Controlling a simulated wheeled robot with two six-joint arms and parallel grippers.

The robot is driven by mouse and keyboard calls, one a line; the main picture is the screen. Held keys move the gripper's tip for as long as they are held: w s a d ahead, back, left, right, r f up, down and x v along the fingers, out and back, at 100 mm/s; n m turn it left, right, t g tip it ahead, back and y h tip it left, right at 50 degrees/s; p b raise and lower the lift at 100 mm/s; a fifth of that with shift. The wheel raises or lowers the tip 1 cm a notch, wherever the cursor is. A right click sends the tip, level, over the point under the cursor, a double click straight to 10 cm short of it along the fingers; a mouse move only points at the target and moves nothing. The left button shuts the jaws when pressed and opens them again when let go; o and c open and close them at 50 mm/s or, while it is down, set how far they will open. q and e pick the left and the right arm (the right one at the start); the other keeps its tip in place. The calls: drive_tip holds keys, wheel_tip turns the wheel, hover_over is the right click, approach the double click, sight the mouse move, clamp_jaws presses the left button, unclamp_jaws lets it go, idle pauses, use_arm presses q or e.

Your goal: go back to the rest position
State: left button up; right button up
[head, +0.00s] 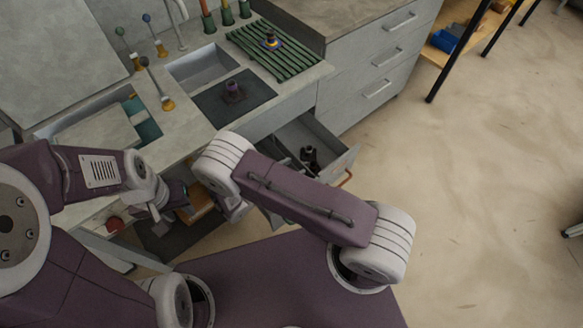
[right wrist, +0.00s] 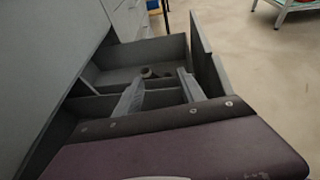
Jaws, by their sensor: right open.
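My right gripper (right wrist: 160,92) shows in the right wrist view with its two grey fingers apart and nothing between them. It is over an open drawer (right wrist: 140,50). A small dark round part (right wrist: 147,72) lies in the drawer beyond the fingertips. In the head view the drawer (head: 344,160) stands open under the counter, with dark parts (head: 310,157) inside. My right arm hides my right gripper there. My left gripper (head: 160,212) is low in front of the counter at the left, partly hidden by its own wrist, so its jaws are unclear.
Open floor (head: 480,170) lies to the right.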

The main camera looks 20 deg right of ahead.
drive_tip(key=shift+d, duration=0.1)
idle(0.3)
drive_tip(key=w+d+r+m+g, duration=0.35)
drive_tip(key=d+r+m, duration=0.2)
drive_tip(key=r, duration=0.25)
drive_tip(key=s+d+r+m+g+y, duration=0.2)
drive_tip(key=s+d+r+m+g, duration=0.1)
drive_tip(key=s+d+r+m, duration=0.3)
drive_tip(key=s+d+r+m+g+y, duration=0.2)
drive_tip(key=s+m+y, duration=0.1)
drive_tip(key=s+m, duration=0.25)
drive_tip(key=s+a+f+m+t+y, duration=0.2)
drive_tip(key=s+a+m+y, duration=0.3)
drive_tip(key=a+m+y, duration=0.3)
wheel_tip(320, 180, up, 16)
drive_tip(key=w+a+h+p, duration=0.1)
drive_tip(key=w+a+p, duration=0.1)
drive_tip(key=p, duration=1.4)
drive_tip(key=shift+n+t, duration=0.4)
drive_tip(key=shift+t, duration=0.05)
